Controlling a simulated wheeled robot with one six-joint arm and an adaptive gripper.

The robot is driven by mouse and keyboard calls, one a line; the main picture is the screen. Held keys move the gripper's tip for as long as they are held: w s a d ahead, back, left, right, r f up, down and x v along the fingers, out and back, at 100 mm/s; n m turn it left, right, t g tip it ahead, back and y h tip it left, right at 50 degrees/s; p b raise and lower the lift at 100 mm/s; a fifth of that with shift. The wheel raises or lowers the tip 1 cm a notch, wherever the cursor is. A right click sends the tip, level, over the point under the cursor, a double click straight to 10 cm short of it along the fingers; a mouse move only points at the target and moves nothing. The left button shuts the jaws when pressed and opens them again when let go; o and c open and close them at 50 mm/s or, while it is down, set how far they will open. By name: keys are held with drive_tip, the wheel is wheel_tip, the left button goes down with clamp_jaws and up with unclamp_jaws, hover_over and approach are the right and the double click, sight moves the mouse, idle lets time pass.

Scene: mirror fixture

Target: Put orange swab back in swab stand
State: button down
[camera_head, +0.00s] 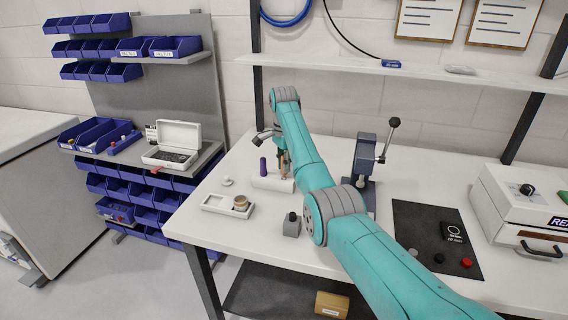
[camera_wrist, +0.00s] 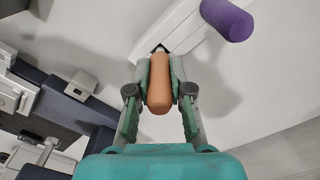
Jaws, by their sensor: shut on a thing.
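The orange swab (camera_wrist: 160,85) is between the two fingers of my gripper (camera_wrist: 160,78), which is shut on its handle. The swab stand (camera_wrist: 180,30) is a white block just beyond the swab's far end. A dark opening shows at that end; I cannot tell whether the tip is inside it. The purple swab (camera_wrist: 228,18) stands in the stand at the upper right. In the head view, the stand (camera_head: 266,182) is on the white table, with the purple swab (camera_head: 263,165) upright at its left end and my gripper (camera_head: 283,163) over its right end.
A white tray (camera_head: 213,203) with a brass-coloured round part (camera_head: 241,203) lies in front of the stand. A small grey block (camera_head: 291,226) with a dark knob is nearer. A lever press (camera_head: 365,158) stands right of my arm, and a dark mat (camera_head: 420,225) lies farther right.

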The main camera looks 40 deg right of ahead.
drive_tip(key=shift+f, duration=1)
idle(0.3)
drive_tip(key=c, duration=1)
unclamp_jaws()
drive_tip(key=shift+r, duration=3.75)
